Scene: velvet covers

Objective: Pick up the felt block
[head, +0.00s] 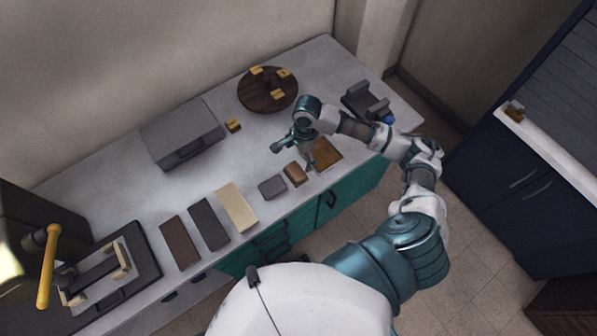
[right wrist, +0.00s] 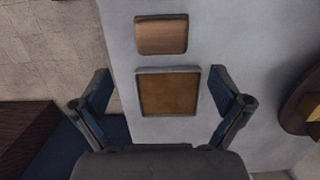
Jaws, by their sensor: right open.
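A small brown block (head: 295,173) with rounded edges lies on the grey counter; it also shows in the right wrist view (right wrist: 161,34). A dark grey block (head: 272,187) lies just left of it. I cannot tell for sure which of the two is felt. A shallow square tray (head: 326,154) with a brown floor lies right of the brown block; it shows in the right wrist view (right wrist: 169,69) too. My right gripper (head: 296,150) is open and empty above the counter near the tray. In the right wrist view its fingers (right wrist: 160,88) stand wide apart on either side of the tray. My left gripper is out of view.
Flat brown, grey and cream slabs (head: 238,207) lie along the front of the counter (head: 120,190). A grey case (head: 182,133) and a round dark board (head: 267,90) with small yellowish blocks stand behind. A dark bracket-like object (head: 365,102) sits at right.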

